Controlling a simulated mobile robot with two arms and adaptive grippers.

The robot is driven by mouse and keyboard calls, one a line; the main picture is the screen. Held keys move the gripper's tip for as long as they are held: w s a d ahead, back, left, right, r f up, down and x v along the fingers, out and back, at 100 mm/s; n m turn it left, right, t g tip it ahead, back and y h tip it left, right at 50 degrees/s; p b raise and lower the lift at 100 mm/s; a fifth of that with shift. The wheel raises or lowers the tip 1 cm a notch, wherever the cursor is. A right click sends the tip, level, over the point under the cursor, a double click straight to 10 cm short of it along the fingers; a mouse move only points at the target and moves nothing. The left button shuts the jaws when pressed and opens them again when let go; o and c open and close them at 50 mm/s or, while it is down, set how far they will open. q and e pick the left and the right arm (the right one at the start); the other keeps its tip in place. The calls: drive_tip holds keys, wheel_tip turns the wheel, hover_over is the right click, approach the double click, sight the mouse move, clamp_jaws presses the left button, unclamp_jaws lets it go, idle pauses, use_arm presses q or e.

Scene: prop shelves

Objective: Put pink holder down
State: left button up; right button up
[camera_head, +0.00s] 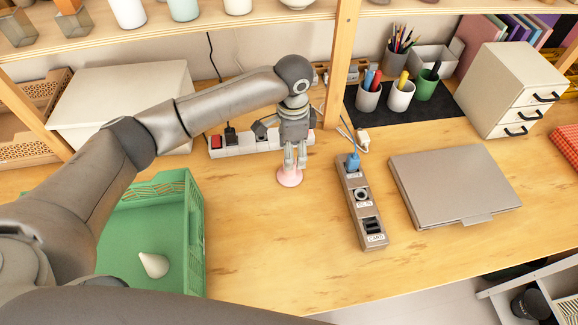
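The pink holder (289,178) is on or just above the wooden table, left of the grey socket strip; a gap under it is too small to tell. It has a round, wide base, and its upper part is hidden between my fingers. My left gripper (295,158) points down from above. Its two fingers are close together around the holder's narrow top. My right gripper is not in view.
A green crate (196,240) with a white cone (153,264) stands at left. A white power strip (255,142) lies behind the gripper. A grey socket strip (362,205) and a closed laptop (453,185) lie to the right. The table in front of the holder is clear.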

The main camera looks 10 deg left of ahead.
sight(291, 178)
use_arm(q)
drive_tip(key=shift+f, duration=1)
drive_tip(key=f, duration=0.1)
drive_tip(key=f+p, duration=0.1)
drive_tip(key=f, duration=0.3)
drive_tip(key=shift+s+a, duration=0.2)
drive_tip(key=shift+a, duration=0.1)
drive_tip(key=shift+f, duration=0.3)
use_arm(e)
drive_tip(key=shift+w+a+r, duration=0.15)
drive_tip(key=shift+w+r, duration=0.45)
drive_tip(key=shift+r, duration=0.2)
use_arm(q)
drive_tip(key=shift+c, duration=0.5)
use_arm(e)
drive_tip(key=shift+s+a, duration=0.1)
use_arm(q)
drive_tip(key=c, duration=0.7)
clamp_jaws()
drive_tip(key=shift+w, duration=0.1)
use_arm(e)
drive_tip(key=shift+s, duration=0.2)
